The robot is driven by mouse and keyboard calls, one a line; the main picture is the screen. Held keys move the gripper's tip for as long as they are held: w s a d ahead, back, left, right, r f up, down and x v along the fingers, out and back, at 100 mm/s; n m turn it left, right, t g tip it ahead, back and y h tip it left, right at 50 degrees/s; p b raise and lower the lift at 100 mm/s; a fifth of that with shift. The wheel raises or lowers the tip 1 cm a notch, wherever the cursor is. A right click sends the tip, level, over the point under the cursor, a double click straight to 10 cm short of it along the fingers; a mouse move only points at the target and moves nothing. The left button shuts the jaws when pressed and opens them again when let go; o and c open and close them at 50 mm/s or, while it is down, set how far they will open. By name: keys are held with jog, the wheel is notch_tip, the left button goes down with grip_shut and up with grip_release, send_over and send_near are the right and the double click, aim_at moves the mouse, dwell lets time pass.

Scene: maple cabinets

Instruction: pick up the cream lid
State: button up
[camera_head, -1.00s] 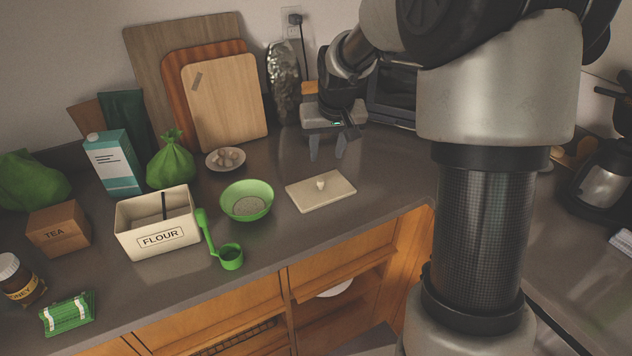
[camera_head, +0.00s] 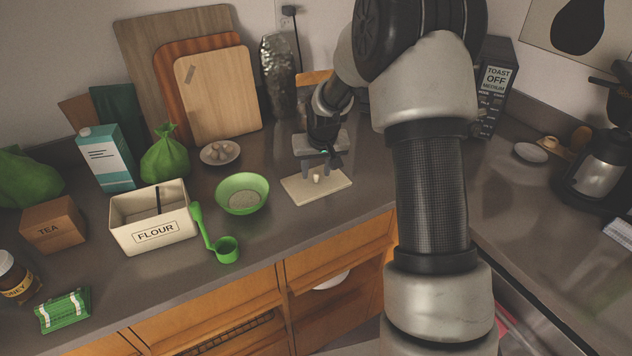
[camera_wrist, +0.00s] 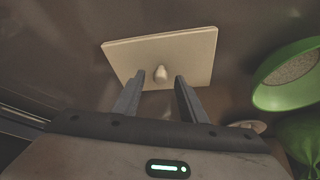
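The cream lid (camera_head: 328,189) is a flat rectangular plate with a small knob in its middle. It lies on the dark counter near the front edge, right of the green bowl. My gripper (camera_head: 320,165) is just above and behind it, pointing down. In the wrist view the lid (camera_wrist: 190,48) lies beyond the fingertips. There my gripper (camera_wrist: 160,76) is open, with one finger on each side of the knob's line and nothing between them. I cannot tell the exact height of the fingertips over the lid.
The green bowl (camera_head: 243,194) and green measuring scoop (camera_head: 226,248) are left of the lid. The cream flour box (camera_head: 155,237) stands further left. A small dish of garlic-like bulbs (camera_head: 220,153) and cutting boards (camera_head: 218,95) are behind.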

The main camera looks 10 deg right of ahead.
aim_at(316, 174)
grip_shut()
notch_tip(316, 174, up, 10)
dwell(0.6)
